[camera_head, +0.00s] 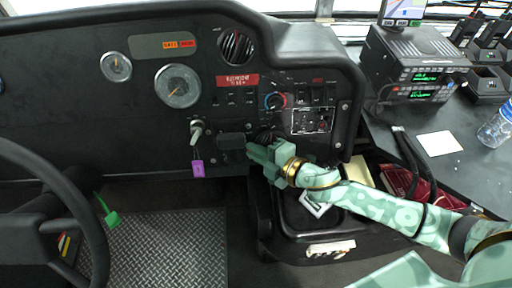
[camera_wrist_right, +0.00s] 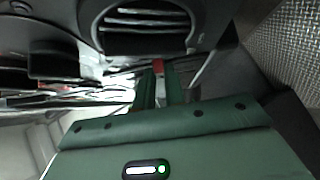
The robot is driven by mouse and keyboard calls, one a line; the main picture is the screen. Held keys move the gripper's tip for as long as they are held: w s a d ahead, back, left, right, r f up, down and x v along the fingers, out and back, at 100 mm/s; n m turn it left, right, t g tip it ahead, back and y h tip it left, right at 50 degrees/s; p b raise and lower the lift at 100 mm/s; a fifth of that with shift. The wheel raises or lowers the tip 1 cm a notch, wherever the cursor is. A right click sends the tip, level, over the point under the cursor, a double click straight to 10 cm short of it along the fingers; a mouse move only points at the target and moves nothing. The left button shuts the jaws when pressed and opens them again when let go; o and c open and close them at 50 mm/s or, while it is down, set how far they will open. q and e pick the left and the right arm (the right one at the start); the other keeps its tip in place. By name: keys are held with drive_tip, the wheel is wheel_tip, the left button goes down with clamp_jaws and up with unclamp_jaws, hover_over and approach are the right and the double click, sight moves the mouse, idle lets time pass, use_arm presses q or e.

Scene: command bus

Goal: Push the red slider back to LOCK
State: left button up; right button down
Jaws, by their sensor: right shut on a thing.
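My right gripper (camera_head: 256,151) reaches in from the right to the lower part of the black dashboard (camera_head: 120,120). In the right wrist view its two green fingers (camera_wrist_right: 159,76) close on a small red piece, the red slider (camera_wrist_right: 158,65), which shows between the tips. In the head view the slider is hidden at the fingertips, just right of a dark block (camera_head: 231,141) on the panel. No LOCK marking can be read. My left gripper is out of view.
A key switch (camera_head: 196,131) with a purple tag (camera_head: 198,169) sits left of the gripper. A blue-red knob (camera_head: 275,100) and a switch panel (camera_head: 312,120) are above right. The steering wheel (camera_head: 62,170) is at the left. A radio (camera_head: 415,70) stands on the right-hand counter.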

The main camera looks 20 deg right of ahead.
drive_tip(key=shift+s+f, duration=0.15)
drive_tip(key=shift+f, duration=0.15)
drive_tip(key=c, duration=1.5)
unclamp_jaws()
drive_tip(key=shift+o, duration=0.3)
drive_tip(key=shift+r, duration=0.1)
use_arm(q)
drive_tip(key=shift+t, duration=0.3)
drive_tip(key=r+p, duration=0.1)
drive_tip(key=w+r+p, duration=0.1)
drive_tip(key=p, duration=0.1)
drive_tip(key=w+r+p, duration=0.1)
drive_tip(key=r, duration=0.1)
drive_tip(key=shift+p, duration=0.35)
use_arm(e)
drive_tip(key=v, duration=1.6)
drive_tip(key=shift+s, duration=0.15)
